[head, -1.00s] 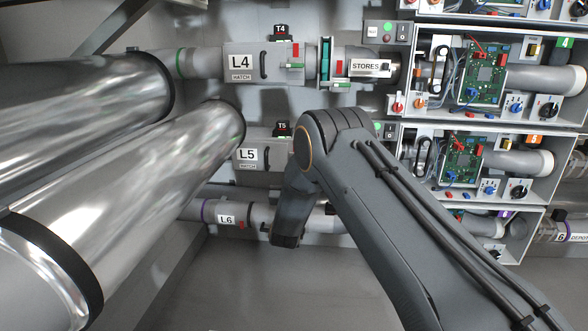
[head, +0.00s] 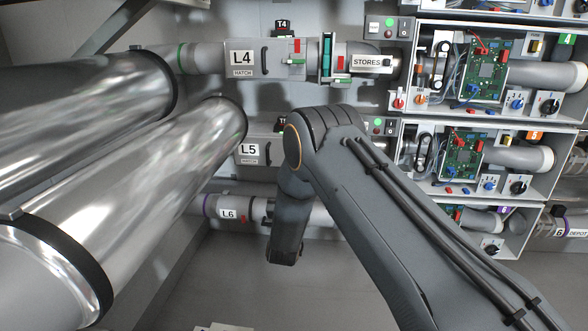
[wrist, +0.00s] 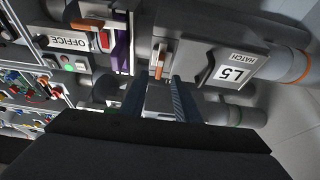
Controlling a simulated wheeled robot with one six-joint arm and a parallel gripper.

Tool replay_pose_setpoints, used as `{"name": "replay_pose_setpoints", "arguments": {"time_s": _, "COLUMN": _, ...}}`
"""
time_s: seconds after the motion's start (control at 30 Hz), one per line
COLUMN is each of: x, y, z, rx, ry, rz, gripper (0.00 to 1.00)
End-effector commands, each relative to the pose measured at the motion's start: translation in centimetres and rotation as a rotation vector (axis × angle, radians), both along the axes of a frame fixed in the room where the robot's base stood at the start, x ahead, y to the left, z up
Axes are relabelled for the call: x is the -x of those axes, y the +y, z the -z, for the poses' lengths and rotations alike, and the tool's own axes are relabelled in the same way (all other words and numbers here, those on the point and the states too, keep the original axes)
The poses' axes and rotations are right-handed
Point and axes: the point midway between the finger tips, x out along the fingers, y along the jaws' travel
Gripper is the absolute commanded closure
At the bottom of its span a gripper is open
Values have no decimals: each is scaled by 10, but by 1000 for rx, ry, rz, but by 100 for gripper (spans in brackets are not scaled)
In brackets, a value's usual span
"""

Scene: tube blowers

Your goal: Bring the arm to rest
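My arm (head: 400,220) rises from the lower right of the head view, bends at an elbow in the middle, and a dark link (head: 290,225) hangs down from it in front of the L6 pipe. My gripper cannot be made out in the head view. In the wrist view my gripper (wrist: 159,98) shows two blue-grey fingers held apart, with a grey surface seen between them. I see nothing clearly held. The L5 hatch box (wrist: 205,62) is upside down just beyond the fingers, with an orange-brown handle near them; contact cannot be told.
Large shiny pipes (head: 140,170) fill the left. The L4 hatch box (head: 265,58) and the L5 label (head: 249,149) are on the back wall. Open control boxes with green circuit boards (head: 485,60) stand on the right. The floor (head: 225,285) below the arm looks clear.

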Motion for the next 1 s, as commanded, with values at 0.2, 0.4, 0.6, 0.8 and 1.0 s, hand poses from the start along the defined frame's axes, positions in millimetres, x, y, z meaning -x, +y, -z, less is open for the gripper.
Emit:
{"name": "replay_pose_setpoints", "arguments": {"time_s": 0.2, "x": 13, "y": 1, "z": 5, "rx": -1, "ry": 0, "rz": -1, "gripper": 71}}
{"name": "replay_pose_setpoints", "arguments": {"time_s": 0.4, "x": 13, "y": 1, "z": 5, "rx": -1, "ry": 0, "rz": -1, "gripper": 71}}
{"name": "replay_pose_setpoints", "arguments": {"time_s": 0.6, "x": 9, "y": 5, "z": -2, "rx": -6, "ry": 39, "rz": -20, "gripper": 71}}
{"name": "replay_pose_setpoints", "arguments": {"time_s": 0.8, "x": 2, "y": 24, "z": -24, "rx": -18, "ry": 260, "rz": -116, "gripper": 71}}
{"name": "replay_pose_setpoints", "arguments": {"time_s": 1.0, "x": 29, "y": 41, "z": -39, "rx": -6, "ry": 548, "rz": -228, "gripper": 71}}
